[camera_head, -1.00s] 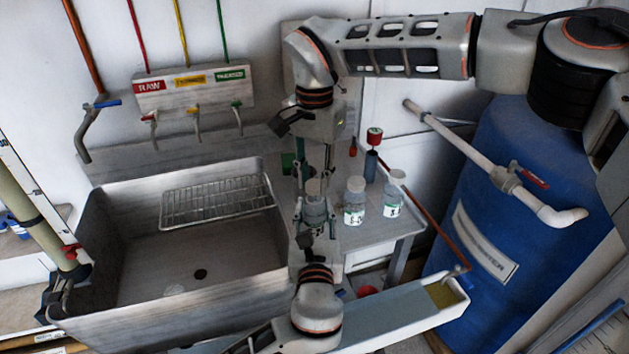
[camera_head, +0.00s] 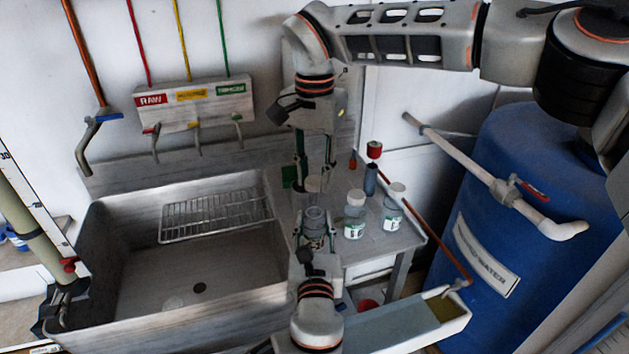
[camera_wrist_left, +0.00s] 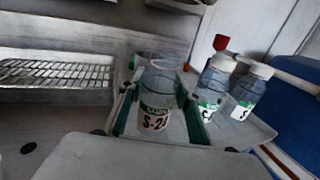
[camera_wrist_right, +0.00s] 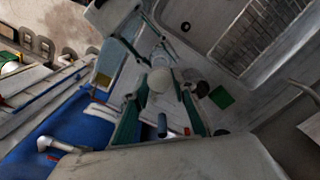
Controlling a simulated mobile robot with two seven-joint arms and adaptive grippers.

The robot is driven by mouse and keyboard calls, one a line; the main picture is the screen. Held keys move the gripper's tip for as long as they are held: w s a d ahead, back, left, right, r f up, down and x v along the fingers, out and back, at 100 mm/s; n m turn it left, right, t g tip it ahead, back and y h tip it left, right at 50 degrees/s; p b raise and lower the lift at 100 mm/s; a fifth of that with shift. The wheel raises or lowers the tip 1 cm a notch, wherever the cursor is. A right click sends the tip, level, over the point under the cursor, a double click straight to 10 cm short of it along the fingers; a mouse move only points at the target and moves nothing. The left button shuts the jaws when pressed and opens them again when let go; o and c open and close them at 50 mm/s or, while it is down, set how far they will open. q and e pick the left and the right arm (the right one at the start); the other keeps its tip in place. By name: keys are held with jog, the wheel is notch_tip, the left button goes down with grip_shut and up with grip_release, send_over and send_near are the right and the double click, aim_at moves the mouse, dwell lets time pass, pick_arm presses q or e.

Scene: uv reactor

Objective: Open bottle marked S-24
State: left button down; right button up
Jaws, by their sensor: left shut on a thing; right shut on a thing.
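The bottle with a label reading S-2 and a partly hidden last digit (camera_wrist_left: 157,98) is clear with a green and white label. My left gripper (camera_head: 314,240) is shut around its body and holds it upright; the bottle's open rim (camera_head: 315,214) shows above the fingers in the head view. My right gripper (camera_head: 314,176), pointing down from above, is shut on the pale round cap (camera_head: 313,185). The cap also shows between its fingers in the right wrist view (camera_wrist_right: 160,80). The cap is apart from the bottle, with a small gap between them.
Two other capped, labelled bottles (camera_head: 355,215) (camera_head: 393,208) stand on the side table to the right. A red-topped dark item (camera_head: 372,165) stands behind them. A sink (camera_head: 150,318) with a wire rack (camera_head: 217,214) is left; a blue barrel (camera_head: 540,180) is right.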

pick_arm(q)
jog(key=c, duration=1.4)
grip_release()
jog(key=shift+o, duration=0.2)
